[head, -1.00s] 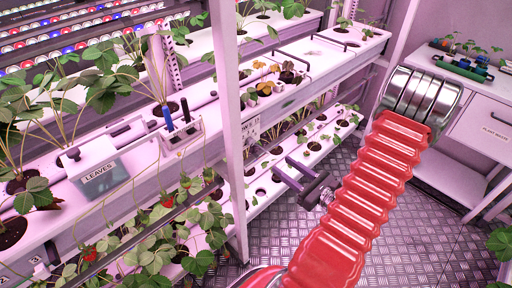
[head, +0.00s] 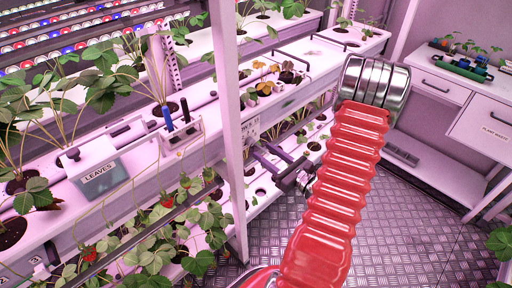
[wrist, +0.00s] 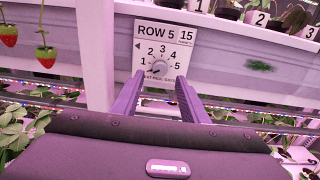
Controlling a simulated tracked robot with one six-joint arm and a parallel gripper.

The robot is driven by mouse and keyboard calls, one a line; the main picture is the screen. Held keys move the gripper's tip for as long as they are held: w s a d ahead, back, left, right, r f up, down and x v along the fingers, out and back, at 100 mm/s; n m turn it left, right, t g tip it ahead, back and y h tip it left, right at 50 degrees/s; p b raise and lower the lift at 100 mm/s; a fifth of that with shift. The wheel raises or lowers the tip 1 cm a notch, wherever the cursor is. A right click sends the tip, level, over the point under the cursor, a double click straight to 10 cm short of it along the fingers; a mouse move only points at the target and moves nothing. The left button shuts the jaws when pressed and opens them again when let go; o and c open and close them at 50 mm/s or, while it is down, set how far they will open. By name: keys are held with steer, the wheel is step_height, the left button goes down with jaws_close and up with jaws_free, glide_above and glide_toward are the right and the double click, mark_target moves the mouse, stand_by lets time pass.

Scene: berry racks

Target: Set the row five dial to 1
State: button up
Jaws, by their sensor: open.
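The row five dial (wrist: 159,68) is a small round grey knob on a white plate (wrist: 181,31) marked ROW 5, with numbers 1 to 5 around it. Its pointer setting is too small to read for sure. In the head view the plate (head: 250,131) is on the rack's white front, just right of a post. My gripper (wrist: 158,84) is open and empty, its two purple fingers on either side just below the knob, apart from it as far as I can tell. In the head view my gripper (head: 268,158) is close to the plate, partly hidden by my arm.
A white upright post (head: 228,130) stands left of the plate. Numbered pots (wrist: 260,17) sit on the shelf above right. Strawberries (wrist: 46,56) hang at left. A leaves bin (head: 100,175) is on the left rack. The metal floor (head: 400,220) is clear.

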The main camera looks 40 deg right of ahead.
mark_target(252, 144)
steer(key=shift+w, duration=2.55)
jaws_close()
steer(key=shift+a, duration=0.15)
